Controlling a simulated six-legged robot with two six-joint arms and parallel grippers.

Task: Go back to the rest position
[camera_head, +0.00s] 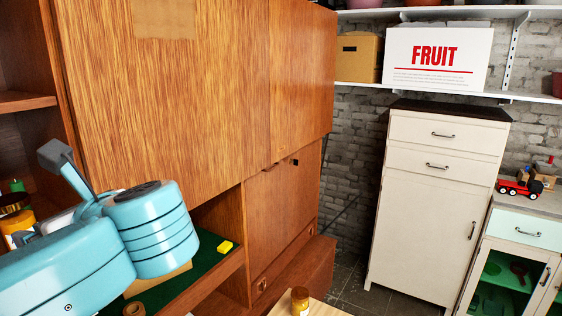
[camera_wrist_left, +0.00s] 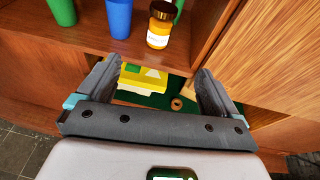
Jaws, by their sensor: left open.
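My left gripper (camera_wrist_left: 157,70) is open in the left wrist view, with nothing between its dark fingers. It faces a compartment of the teak wall unit (camera_head: 200,90). Beyond the fingers are a yellow box (camera_wrist_left: 140,78) and a small brown roll (camera_wrist_left: 177,103) on a green surface. I cannot tell whether the fingers touch the unit. In the head view my blue left arm reaches in from the left in front of the unit. My right gripper is in neither view.
An amber jar (camera_wrist_left: 160,25) and a blue cup (camera_wrist_left: 118,18) stand on the shelf above the fingers. Another jar (camera_head: 300,301) stands on a light wooden top at the bottom. A cream cabinet (camera_head: 425,200) stands right; dark floor shows between it and the unit.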

